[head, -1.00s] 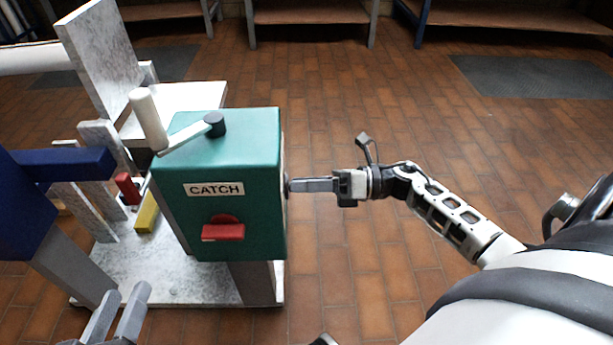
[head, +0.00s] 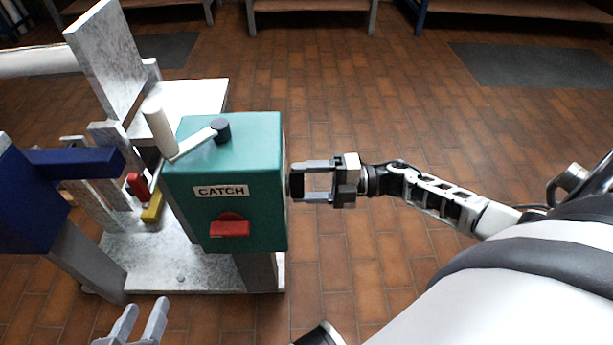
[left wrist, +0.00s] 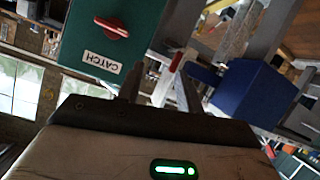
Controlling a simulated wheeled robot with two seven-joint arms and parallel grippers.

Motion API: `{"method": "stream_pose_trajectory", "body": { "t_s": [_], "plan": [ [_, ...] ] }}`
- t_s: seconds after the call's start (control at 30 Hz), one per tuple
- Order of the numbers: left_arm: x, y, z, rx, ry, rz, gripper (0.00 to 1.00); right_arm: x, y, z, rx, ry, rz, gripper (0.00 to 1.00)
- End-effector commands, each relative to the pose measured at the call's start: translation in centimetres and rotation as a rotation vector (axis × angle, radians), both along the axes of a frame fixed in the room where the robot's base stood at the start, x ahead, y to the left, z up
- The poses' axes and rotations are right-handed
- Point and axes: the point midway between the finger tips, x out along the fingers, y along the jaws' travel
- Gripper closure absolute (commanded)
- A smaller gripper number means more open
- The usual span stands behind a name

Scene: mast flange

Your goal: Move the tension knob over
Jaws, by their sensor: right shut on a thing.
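A teal box (head: 226,160) labelled CATCH stands on the machine, with a red catch handle (head: 230,229) on its front; the handle also shows in the left wrist view (left wrist: 112,27). A dark round knob (head: 297,185) sits on the box's right side, partly hidden by fingers; I take it as the tension knob. My right gripper (head: 296,182) reaches it from the right, one finger above and one below, shut on it. My left gripper (head: 146,303) is open and empty, low in front of the machine. Its fingers also show in the left wrist view (left wrist: 158,86).
A crank with a white grip (head: 159,129) lies on the box top. A blue block (head: 28,205) on a grey post stands at the left. Red and yellow parts (head: 152,207) sit behind. The tiled floor (head: 420,130) right of the box is clear; benches stand at the back.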

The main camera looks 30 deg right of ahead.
Motion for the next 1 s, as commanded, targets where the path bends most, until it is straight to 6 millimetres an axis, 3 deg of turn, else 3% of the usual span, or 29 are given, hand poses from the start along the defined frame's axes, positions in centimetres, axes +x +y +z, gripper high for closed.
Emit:
{"method": "stream_pose_trajectory", "body": {
  "t_s": [0.5,1.0],
  "plan": [
    [0.7,0.6,-0.5,0.027,0.054,0.019,0.64,-0.1,0.0,-0.1,0.18,0.298,0.0,0.57],
    [0.5,0.6,-1.2,0.037,0.079,0.016,0.64,-0.1,0.0,-0.2,0.217,0.358,0.0,0.57]
  ]
}}
